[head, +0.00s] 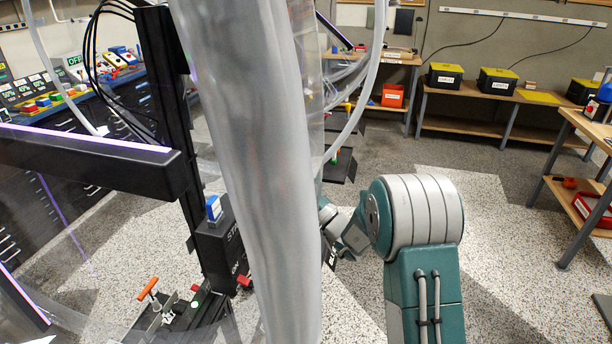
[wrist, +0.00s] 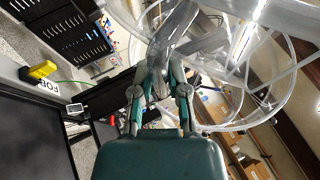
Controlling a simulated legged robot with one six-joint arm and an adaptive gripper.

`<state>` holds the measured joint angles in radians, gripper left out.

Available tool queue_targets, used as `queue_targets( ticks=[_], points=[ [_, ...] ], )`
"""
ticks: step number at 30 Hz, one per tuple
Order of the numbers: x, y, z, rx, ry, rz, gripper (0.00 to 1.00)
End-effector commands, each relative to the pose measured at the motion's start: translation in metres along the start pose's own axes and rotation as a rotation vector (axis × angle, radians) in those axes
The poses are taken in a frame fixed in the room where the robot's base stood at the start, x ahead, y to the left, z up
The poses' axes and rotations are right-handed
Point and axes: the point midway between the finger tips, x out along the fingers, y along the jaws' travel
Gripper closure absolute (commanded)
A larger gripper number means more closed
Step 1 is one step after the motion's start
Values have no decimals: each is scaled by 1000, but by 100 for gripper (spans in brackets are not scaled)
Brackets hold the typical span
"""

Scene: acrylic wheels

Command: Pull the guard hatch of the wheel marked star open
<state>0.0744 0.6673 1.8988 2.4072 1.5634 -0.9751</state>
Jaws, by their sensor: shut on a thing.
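A large clear acrylic wheel with curved tubes (wrist: 283,85) fills the upper right of the wrist view. In the head view a broad frosted curved piece (head: 270,150) stands close in front and hides my gripper's fingers. A black box (head: 218,245) bears white letters beginning "STA", cut off by the frosted piece. In the wrist view my gripper (wrist: 160,65) is shut on a greyish, translucent part (wrist: 176,24) of the clear structure, which looks like the guard hatch. I cannot tell exactly which part is gripped, or how far the hatch stands open.
A black post (head: 165,100) and black beam (head: 90,158) stand at left in the head view. An orange-handled clamp (head: 148,288) is low left. Benches with yellow-lidded boxes (head: 497,80) line the back. Speckled floor (head: 500,220) is clear at right.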

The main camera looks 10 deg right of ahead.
Motion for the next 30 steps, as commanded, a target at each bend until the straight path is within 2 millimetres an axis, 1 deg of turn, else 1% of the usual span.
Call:
queue_targets(
  ticks=[1,10,11,12,13,24,26,29,30],
  points=[
    [-1,3,0,4,1,6,100],
    [0,3,0,4,-1,5,100],
    [0,2,0,4,-1,4,71],
    [0,2,0,4,-1,4,53],
    [0,2,0,3,-1,4,45],
    [-1,1,0,1,-2,1,45],
    [-4,1,0,1,-1,1,45],
    [-18,1,0,1,0,2,45],
    [-25,1,-1,2,2,2,45]
  ],
)
